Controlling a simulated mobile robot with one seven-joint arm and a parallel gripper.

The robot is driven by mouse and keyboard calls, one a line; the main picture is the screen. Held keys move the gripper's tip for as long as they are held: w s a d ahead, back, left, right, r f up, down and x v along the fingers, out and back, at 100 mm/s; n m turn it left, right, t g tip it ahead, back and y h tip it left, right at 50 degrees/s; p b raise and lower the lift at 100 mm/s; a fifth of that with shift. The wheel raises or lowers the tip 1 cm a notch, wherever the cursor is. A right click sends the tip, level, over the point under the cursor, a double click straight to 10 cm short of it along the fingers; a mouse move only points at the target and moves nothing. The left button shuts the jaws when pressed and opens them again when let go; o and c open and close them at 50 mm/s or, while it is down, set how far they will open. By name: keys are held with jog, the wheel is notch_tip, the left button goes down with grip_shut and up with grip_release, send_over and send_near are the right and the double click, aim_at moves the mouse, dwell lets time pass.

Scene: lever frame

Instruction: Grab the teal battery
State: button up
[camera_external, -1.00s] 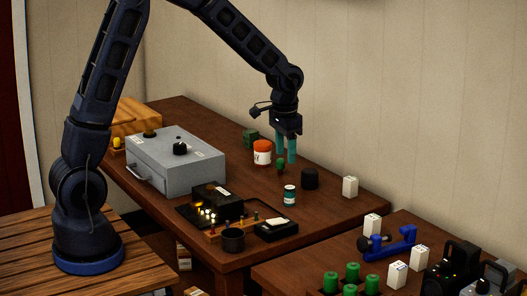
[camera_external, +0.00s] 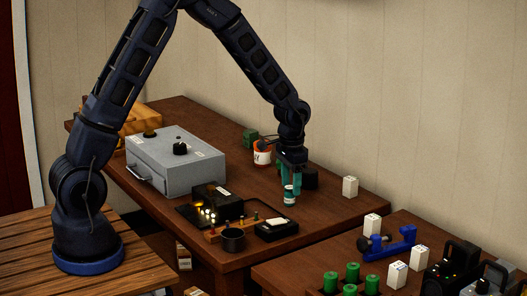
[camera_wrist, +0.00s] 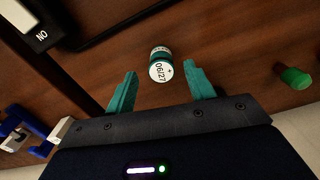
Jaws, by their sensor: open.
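The teal battery (camera_external: 289,197) is a small upright cylinder with a white label, standing on the brown table. In the wrist view its top (camera_wrist: 161,70) shows "06/27" and a plus sign. My gripper (camera_external: 291,181) has teal fingers and is low over the table at the battery. In the wrist view the open fingers (camera_wrist: 155,87) stand left and right of the battery, which lies between and just beyond their tips. I see no contact with either finger.
An orange-and-white jar (camera_external: 262,154) and a black cylinder (camera_external: 311,179) stand close behind the gripper. A black box with a white top (camera_external: 276,228) is in front. A green cylinder (camera_wrist: 296,78) lies right in the wrist view. A grey case (camera_external: 176,163) is at left.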

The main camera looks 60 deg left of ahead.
aim_at(290, 187)
notch_tip(290, 187, down, 4)
jog(key=shift+s+a+f, duration=0.1)
jog(key=shift+a, duration=0.05)
jog(key=c, duration=1.1)
jog(key=shift+c, duration=0.2)
